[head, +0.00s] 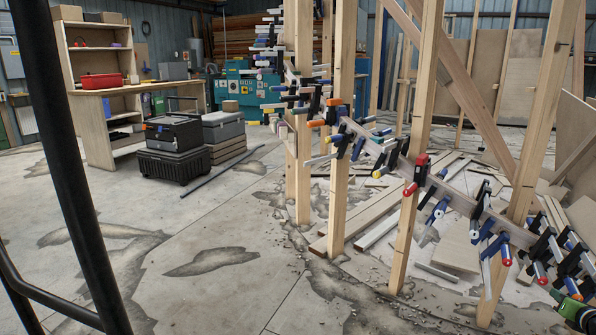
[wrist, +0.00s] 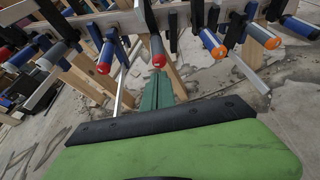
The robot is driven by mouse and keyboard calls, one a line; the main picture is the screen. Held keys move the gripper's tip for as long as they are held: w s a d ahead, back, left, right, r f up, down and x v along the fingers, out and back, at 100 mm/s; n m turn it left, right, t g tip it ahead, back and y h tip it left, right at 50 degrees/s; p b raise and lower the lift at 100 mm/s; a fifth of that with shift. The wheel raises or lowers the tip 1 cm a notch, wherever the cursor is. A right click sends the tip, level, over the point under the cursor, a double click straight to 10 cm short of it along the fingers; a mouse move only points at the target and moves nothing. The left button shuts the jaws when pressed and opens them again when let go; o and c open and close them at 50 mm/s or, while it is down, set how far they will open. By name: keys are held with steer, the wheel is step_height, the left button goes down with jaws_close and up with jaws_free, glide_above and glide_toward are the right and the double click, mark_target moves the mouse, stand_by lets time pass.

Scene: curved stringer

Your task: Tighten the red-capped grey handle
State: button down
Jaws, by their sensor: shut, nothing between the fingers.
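Several clamps with red-capped handles hang along the curved stringer (head: 455,196). In the wrist view, one red-capped handle (wrist: 158,52) is straight ahead of my fingertips, with its cap facing me. In the head view, my gripper (head: 556,295) is at the lower right.
Wooden posts (head: 409,220) stand along the stringer, with loose boards (head: 375,215) behind. Black cases (head: 175,150) stand at left. The concrete floor at left is mostly clear.

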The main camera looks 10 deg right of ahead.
mark_target(544, 274)
steer(key=w+d+r+m+t+y, duration=0.1)
steer(key=w+d, duration=0.2)
steer(key=w, duration=0.2)
steer(key=shift+w+d+m+p, duration=0.15)
steer(key=shift+d+m+p, duration=0.15)
steer(key=shift+p, duration=0.1)
steer(key=shift+f, duration=0.15)
stand_by(0.6)
steer(key=shift+d+f, duration=0.1)
steer(key=shift+d, duration=0.15)
steer(key=shift+s+d+f+b, duration=0.4)
steer(key=shift+d+b, duration=0.15)
steer(key=shift+b, duration=0.15)
stand_by(0.5)
